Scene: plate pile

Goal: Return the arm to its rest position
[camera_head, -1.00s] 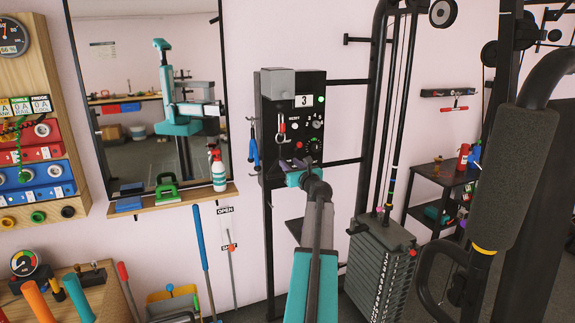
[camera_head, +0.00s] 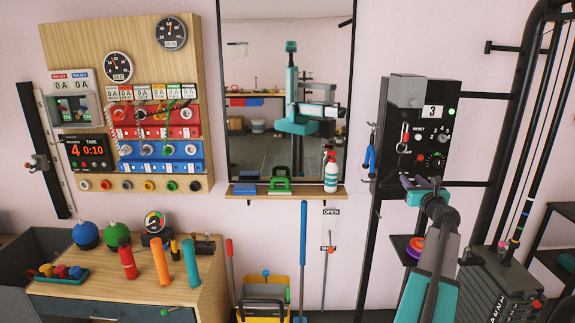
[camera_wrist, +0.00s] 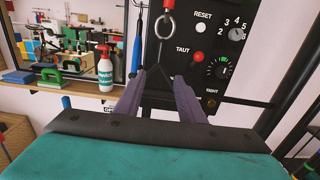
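My gripper (camera_head: 410,187) is at the end of my teal and grey arm (camera_head: 432,262), in front of the lower part of the black control panel (camera_head: 417,130) on the wall. In the wrist view its two purple-grey fingers (camera_wrist: 162,78) stand apart, with nothing visibly held between them. The panel's knobs (camera_wrist: 222,68) show just beyond and to the right of the fingers. A silver ring and a red hook (camera_wrist: 165,27) hang straight ahead, beyond the fingertips. I cannot tell the exact gap to the panel.
A wooden shelf (camera_head: 240,190) holds a spray bottle (camera_head: 331,170) left of the panel. A blue-handled tool (camera_head: 369,155) hangs at the panel's side. A weight machine stack (camera_head: 505,285) stands at the right. A workbench (camera_head: 195,300) with tools is lower left.

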